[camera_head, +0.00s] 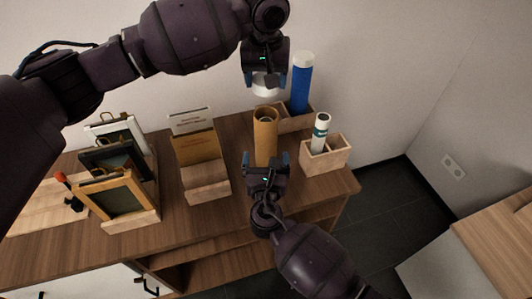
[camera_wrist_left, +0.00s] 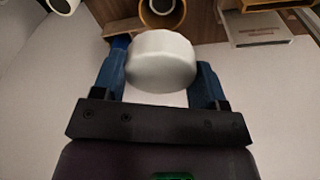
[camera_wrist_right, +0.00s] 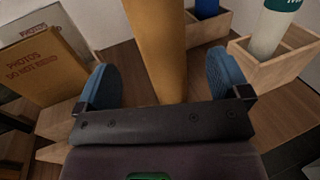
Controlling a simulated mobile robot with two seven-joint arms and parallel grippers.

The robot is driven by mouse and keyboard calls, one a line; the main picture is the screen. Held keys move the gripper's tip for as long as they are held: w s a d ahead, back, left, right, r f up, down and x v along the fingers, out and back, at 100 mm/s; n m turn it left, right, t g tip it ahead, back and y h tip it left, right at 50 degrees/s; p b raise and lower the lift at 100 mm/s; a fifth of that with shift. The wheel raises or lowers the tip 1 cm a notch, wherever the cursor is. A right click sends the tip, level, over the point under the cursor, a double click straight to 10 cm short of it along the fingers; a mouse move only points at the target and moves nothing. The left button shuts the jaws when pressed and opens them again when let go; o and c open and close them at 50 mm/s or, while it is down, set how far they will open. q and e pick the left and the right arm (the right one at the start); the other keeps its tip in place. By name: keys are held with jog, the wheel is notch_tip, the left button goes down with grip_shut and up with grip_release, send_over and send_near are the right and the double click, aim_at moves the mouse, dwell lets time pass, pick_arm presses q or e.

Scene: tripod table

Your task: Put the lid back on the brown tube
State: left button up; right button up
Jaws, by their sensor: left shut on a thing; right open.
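The brown tube (camera_head: 265,138) stands upright on the wooden table, and its open top faces up. It also shows in the left wrist view (camera_wrist_left: 163,14) and large in the right wrist view (camera_wrist_right: 160,45). The white lid (camera_head: 264,90) is held above the tube by my left gripper (camera_head: 265,80), which is shut on it. The lid fills the space between the fingers in the left wrist view (camera_wrist_left: 160,62). My right gripper (camera_head: 266,160) is open, in front of the tube's lower part, with its blue fingers on either side of it. I cannot tell whether they touch.
A blue tube (camera_head: 300,85) with a white lid stands in a wooden box behind right. A white-green tube (camera_head: 320,132) stands in another wooden box (camera_head: 328,158). An envelope holder (camera_head: 206,185) and picture frames (camera_head: 118,203) stand left.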

aim_at(266, 96)
jog(key=w, duration=0.8)
jog(key=shift+c, duration=0.3)
jog(key=c, duration=1.3)
pick_arm(q)
jog(key=shift+f, duration=2.5)
jog(key=shift+f, duration=0.1)
jog(key=shift+f, duration=0.8)
jog(key=shift+f, duration=0.65)
